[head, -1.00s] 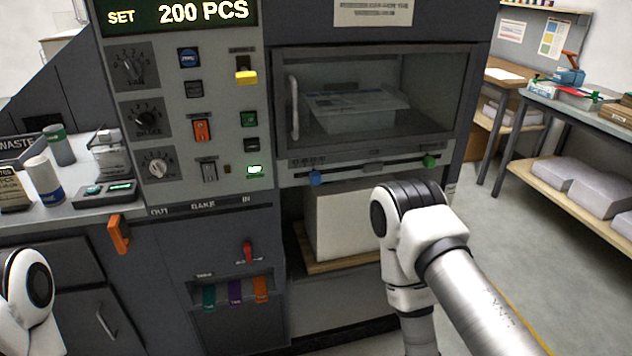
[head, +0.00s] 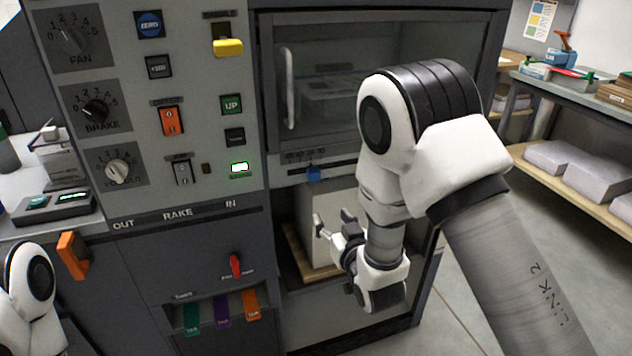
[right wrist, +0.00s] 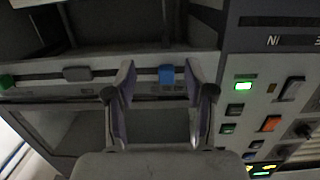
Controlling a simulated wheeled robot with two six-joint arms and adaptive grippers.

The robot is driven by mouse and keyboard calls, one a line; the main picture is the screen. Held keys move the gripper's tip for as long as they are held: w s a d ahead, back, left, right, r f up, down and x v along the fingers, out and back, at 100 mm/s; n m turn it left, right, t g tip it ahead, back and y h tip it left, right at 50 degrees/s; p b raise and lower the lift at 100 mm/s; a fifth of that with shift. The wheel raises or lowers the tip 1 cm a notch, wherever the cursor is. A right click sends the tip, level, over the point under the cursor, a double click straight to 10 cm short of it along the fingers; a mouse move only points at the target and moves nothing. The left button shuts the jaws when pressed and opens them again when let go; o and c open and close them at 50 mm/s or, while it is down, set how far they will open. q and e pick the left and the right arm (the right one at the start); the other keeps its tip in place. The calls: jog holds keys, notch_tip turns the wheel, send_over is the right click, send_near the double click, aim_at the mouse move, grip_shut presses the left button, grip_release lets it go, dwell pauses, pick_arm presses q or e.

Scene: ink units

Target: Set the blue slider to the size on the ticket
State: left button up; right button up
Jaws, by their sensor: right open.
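The blue slider (head: 314,174) sits near the left end of the rail under the machine's window in the head view. It also shows in the right wrist view (right wrist: 166,76), which looks upside down. My right gripper (head: 333,219) is open and empty, below and a little right of the slider in the head view. In the right wrist view the open fingertips (right wrist: 160,82) frame the slider in the picture; I see no contact. A green slider (right wrist: 6,81) is at the far end of the rail. No readable ticket shows. My left gripper is out of view.
A control panel with knobs, rockers and a lit green button (head: 239,168) stands left of the rail. A grey block (right wrist: 77,73) sits on the rail between the sliders. Below the rail is a bay with a pale stack (head: 312,205). A shelf table (head: 560,95) stands at right.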

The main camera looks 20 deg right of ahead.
jog(key=t, duration=0.2)
send_near(316, 177)
jog(key=w+r, duration=0.1)
jog(key=w, duration=0.1)
jog(key=shift+g, duration=0.3)
jog(key=w, duration=0.6)
jog(key=shift+w+f, duration=0.2)
jog(key=shift+f, duration=0.05)
jog(key=shift+w+r, duration=0.1)
jog(key=shift+w, duration=0.25)
grip_shut()
